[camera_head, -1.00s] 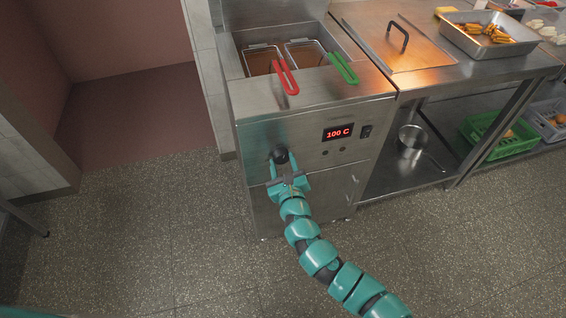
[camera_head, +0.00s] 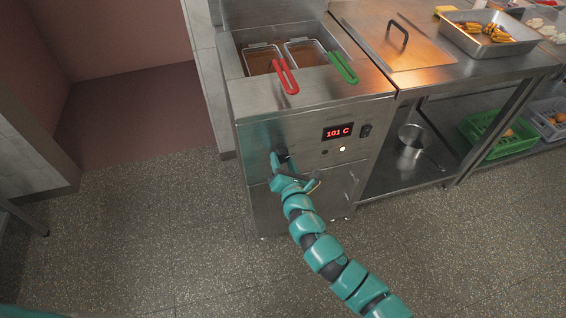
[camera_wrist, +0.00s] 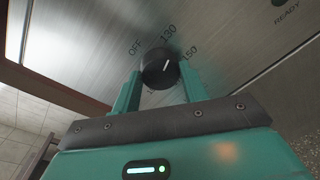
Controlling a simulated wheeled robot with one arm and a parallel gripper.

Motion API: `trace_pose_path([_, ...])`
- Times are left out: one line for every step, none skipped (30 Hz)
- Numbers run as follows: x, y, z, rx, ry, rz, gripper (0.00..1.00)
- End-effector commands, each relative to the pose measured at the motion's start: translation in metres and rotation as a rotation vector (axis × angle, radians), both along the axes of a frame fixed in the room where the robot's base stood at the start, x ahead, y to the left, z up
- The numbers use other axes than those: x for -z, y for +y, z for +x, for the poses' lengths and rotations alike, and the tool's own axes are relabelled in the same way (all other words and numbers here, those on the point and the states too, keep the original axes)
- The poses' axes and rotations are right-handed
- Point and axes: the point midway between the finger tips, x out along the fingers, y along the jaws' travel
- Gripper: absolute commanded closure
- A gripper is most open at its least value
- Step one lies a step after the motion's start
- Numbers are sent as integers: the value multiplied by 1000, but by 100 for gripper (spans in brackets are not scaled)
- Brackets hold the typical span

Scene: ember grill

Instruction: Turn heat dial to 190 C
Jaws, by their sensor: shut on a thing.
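The heat dial (camera_wrist: 158,70) is a round black knob with a white pointer line, on the steel front of the fryer (camera_head: 300,115). In the wrist view the marks OFF, 130 and 150 show around it; the pointer lies between 130 and 150. Other marks are hidden by the dial and fingers. My gripper (camera_wrist: 160,88) is shut on the dial, one teal finger on each side. In the head view my gripper (camera_head: 282,165) covers most of the dial. The red display (camera_head: 338,131) reads 101 C.
A rocker switch (camera_head: 366,130) sits right of the display, with a lit lamp (camera_head: 342,149) below. Baskets with a red handle (camera_head: 285,77) and a green handle (camera_head: 342,68) rest in the fryer top. The floor in front is clear.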

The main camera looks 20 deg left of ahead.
Motion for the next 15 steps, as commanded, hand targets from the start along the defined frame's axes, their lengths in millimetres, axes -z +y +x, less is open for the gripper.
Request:
trace_pose_path([-1, -1, 1, 1, 23, 37, 80])
trace_pose_path([-1, -1, 1, 3, 38, 60, 80])
trace_pose_path([0, -1, 1, 3, 61, 92, 80])
trace_pose_path([0, -1, 1, 4, 78, 115, 80])
trace_pose_path([0, -2, 1, 5, 94, 139, 80])
trace_pose_path([0, -2, 1, 4, 115, 170, 80])
trace_pose_path([0, -2, 1, 4, 131, 193, 80])
trace_pose_path([0, -2, 1, 5, 148, 217, 80])
trace_pose_path([0, -2, 2, 5, 168, 248, 80])
trace_pose_path([0, -2, 2, 4, 184, 272, 80])
trace_pose_path([0, -2, 2, 3, 199, 295, 80])
trace_pose_path([0, -2, 2, 3, 221, 327, 80])
trace_pose_path([0, -2, 2, 3, 237, 351, 80])
trace_pose_path([0, -2, 2, 3, 254, 376, 80])
trace_pose_path([0, -2, 2, 2, 275, 407, 80])
